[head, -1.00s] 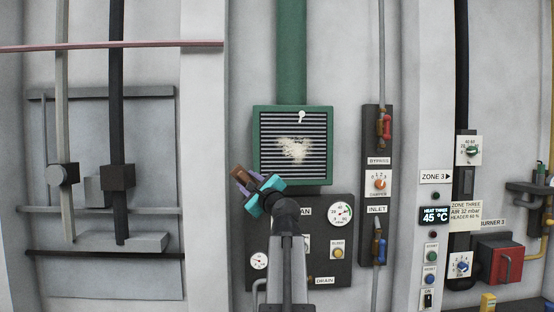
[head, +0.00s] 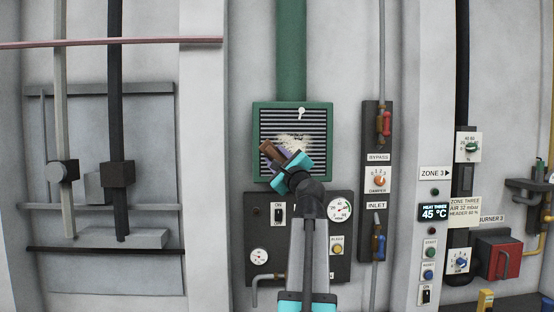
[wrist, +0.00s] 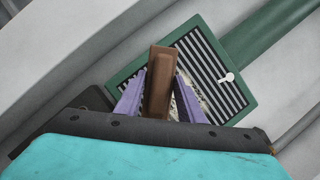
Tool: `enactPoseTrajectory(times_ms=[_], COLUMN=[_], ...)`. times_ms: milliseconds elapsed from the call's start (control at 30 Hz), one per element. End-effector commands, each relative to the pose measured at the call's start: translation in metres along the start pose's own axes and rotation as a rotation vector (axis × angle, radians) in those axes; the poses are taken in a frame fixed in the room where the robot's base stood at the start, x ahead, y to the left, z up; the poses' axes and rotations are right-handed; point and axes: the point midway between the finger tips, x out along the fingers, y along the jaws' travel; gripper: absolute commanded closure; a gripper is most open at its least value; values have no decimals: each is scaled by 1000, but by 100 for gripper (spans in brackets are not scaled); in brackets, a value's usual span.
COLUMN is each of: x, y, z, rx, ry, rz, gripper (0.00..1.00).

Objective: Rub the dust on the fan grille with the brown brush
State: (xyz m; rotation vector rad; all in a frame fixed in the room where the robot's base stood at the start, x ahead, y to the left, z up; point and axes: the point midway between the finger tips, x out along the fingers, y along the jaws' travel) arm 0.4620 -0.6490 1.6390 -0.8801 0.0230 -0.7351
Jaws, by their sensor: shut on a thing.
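The fan grille (head: 268,123) has dark and pale slats in a green square frame on the wall. A pale patch of dust (head: 295,141) lies on its middle. My gripper (head: 281,157) is in front of the grille's lower part, its purple fingers shut on the brown brush (head: 271,150). The brush points up and left, just below and left of the dust in the head view. In the wrist view the brush (wrist: 159,80) stands between the fingers and hides part of the grille (wrist: 215,70); some dust (wrist: 203,103) shows to its right. I cannot tell whether the brush touches the grille.
A white knob (head: 301,113) sits at the grille's upper right. Below is a dark panel (head: 262,232) with gauges and a switch. To the right is a valve strip (head: 370,150) with bypass and inlet labels. A green duct (head: 291,50) rises above the grille.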

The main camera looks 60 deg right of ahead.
Motion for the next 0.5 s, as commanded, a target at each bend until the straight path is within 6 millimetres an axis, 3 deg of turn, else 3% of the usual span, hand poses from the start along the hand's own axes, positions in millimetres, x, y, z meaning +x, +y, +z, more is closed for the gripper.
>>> enactPoseTrajectory(times_ms=[500], x=[32], y=[0], z=[-14], rx=[1], ry=[0], rz=[-1], gripper=[83])
